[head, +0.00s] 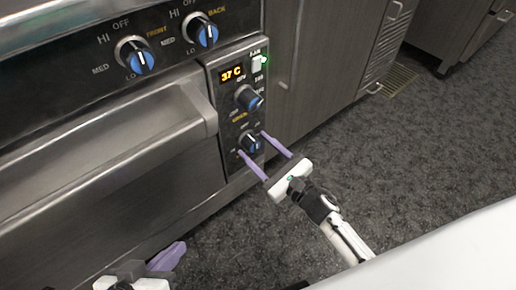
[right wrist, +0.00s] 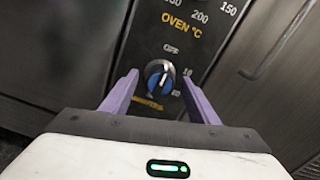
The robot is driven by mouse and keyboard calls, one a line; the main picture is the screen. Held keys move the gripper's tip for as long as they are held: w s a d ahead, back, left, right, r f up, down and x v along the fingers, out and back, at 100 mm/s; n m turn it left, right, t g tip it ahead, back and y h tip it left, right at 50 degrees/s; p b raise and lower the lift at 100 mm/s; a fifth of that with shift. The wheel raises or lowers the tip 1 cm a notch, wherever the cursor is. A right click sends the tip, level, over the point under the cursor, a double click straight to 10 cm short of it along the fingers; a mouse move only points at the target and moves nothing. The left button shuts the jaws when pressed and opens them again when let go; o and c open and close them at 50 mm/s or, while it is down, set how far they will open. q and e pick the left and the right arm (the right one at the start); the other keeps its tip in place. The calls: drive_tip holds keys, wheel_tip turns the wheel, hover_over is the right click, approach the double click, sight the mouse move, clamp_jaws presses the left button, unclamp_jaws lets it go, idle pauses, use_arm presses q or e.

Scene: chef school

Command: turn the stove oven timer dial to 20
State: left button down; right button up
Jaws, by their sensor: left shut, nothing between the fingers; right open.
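The oven timer dial (head: 250,142), a black knob with a blue face and white pointer line, is the lowest knob on the oven's control panel. It also shows in the right wrist view (right wrist: 159,75), below the OFF mark, with its line roughly upright and tilted slightly right. A 10 shows to its right; the lower marks are partly hidden. My right gripper (head: 251,143) is open, its purple fingers on either side of the dial. I cannot tell whether they touch it. My left gripper (head: 172,258) is shut and empty at the lower left, well away from the dial.
The oven temperature knob (head: 249,98) and an orange display (head: 232,74) sit above the timer dial. Two burner knobs (head: 135,56) are at the upper left. The oven door handle (head: 110,140) juts out left of the panel. The floor to the right is clear.

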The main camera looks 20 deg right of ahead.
drive_tip(key=c, duration=1.1)
drive_tip(key=shift+o, duration=0.2)
drive_tip(key=shift+m, duration=0.3)
